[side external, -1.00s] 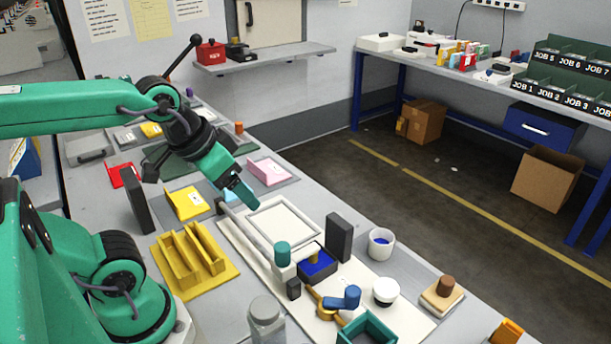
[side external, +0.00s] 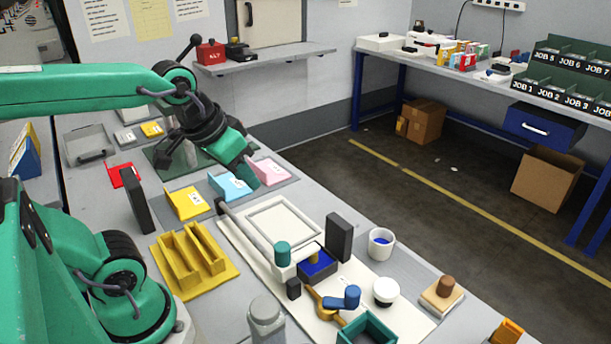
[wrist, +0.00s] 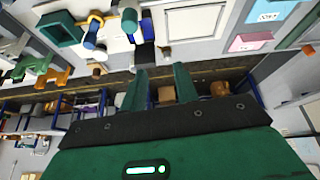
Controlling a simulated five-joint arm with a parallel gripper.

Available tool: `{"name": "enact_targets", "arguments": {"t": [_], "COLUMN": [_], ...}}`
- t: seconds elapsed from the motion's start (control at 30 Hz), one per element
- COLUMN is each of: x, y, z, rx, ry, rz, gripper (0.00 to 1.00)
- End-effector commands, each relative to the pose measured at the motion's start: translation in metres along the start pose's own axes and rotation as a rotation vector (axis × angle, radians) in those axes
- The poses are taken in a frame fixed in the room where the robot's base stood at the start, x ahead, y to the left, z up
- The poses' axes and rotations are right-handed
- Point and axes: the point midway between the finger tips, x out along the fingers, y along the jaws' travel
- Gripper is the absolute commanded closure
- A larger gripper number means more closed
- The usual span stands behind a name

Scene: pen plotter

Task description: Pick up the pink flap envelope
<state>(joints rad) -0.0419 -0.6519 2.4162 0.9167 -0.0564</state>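The pink flap envelope (side external: 270,170) stands on a grey mat at the right end of a row, beside a light blue one (side external: 230,186) and a yellow one (side external: 187,203). In the side view my gripper (side external: 256,176) is at the left side of the pink envelope and overlaps it; I cannot tell whether they touch. In the wrist view the pink envelope (wrist: 250,41) lies up and to the right of the fingers, clear of them. My gripper (wrist: 160,78) has its two green fingers apart with nothing between them.
A white plotter bed (side external: 284,222) with a dark upright block (side external: 339,237) lies in front. A yellow slotted stand (side external: 192,262) and a black upright block (side external: 137,208) are at left.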

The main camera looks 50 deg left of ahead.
Motion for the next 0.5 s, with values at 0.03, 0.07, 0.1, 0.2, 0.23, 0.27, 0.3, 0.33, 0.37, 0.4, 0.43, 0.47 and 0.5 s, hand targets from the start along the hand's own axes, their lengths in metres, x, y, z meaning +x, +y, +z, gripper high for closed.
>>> {"name": "enact_targets", "arguments": {"t": [0.03, 0.07, 0.1, 0.2, 0.23, 0.27, 0.3, 0.33, 0.37, 0.4, 0.43, 0.47, 0.5], "x": [0.001, 0.001, 0.002, 0.005, 0.007, 0.008, 0.01, 0.012, 0.014, 0.017, 0.019, 0.021, 0.025], "y": [-0.003, -0.005, -0.008, -0.017, -0.02, -0.023, -0.027, -0.03, -0.033, -0.038, -0.042, -0.045, -0.051], "z": [-0.008, -0.013, -0.021, -0.04, -0.045, -0.051, -0.058, -0.063, -0.069, -0.076, -0.081, -0.086, -0.093], "rx": [-0.03, -0.049, -0.075, -0.148, -0.169, -0.191, -0.221, -0.243, -0.265, -0.294, -0.316, -0.337, -0.368], "ry": [-0.012, -0.018, -0.026, -0.047, -0.054, -0.061, -0.07, -0.076, -0.082, -0.089, -0.096, -0.102, -0.11], "rz": [-0.007, -0.012, -0.018, -0.033, -0.038, -0.043, -0.05, -0.055, -0.06, -0.066, -0.072, -0.076, -0.083], "gripper": [0.7, 0.7, 0.7, 0.7, 0.7, 0.7, 0.7, 0.7, 0.7, 0.7, 0.7, 0.7, 0.7]}}
